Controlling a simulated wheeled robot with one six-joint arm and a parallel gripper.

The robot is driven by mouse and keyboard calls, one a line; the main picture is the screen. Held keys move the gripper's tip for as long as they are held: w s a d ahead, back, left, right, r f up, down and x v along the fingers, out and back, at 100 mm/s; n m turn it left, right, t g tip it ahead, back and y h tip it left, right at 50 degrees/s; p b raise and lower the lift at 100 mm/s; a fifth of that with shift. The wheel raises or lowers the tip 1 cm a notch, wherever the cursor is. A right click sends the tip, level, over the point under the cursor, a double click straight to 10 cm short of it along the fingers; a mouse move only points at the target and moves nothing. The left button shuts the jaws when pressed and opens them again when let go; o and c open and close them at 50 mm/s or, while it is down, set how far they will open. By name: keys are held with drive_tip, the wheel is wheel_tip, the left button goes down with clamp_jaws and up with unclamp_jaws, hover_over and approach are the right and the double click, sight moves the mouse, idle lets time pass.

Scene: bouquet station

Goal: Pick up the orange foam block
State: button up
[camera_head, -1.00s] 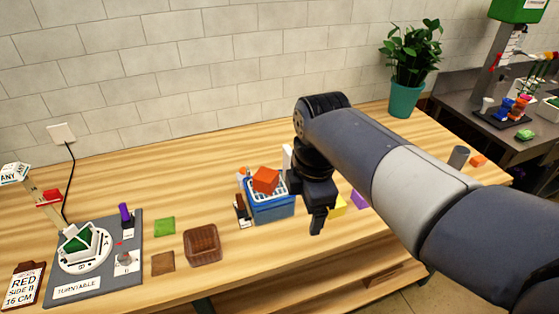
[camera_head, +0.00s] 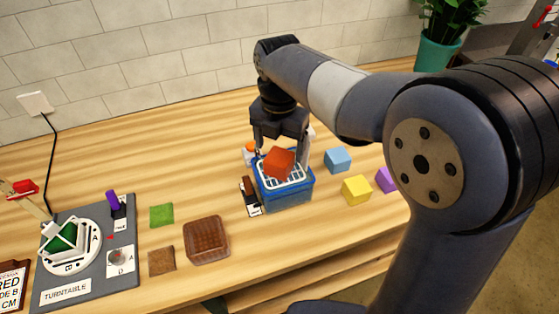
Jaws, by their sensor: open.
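An orange-red block (camera_head: 279,162) sits tilted on the white grid top of a blue basket (camera_head: 290,193) near the middle of the table. It is the only orange block in the current view. My gripper (camera_head: 280,145) is open, pointing down just above and behind the block. Its fingers are spread toward the block's left and right sides. Whether they touch the block is not clear. The far side of the block is hidden.
Blue (camera_head: 338,160), yellow (camera_head: 356,190) and purple (camera_head: 386,180) blocks lie to the right. A small orange-and-white bottle (camera_head: 250,155) and a dark marker on a card (camera_head: 250,196) are left of the basket. A brown tray (camera_head: 206,240) and turntable board (camera_head: 92,262) stand further left.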

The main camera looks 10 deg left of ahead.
sight(278, 158)
drive_tip(key=shift+a+f+p, duration=0.1)
drive_tip(key=shift+f+p, duration=0.45)
drive_tip(key=shift+f, duration=2.1)
drive_tip(key=c, duration=1.2)
drive_tip(key=shift+r, duration=0.15)
drive_tip(key=shift+c, duration=0.2)
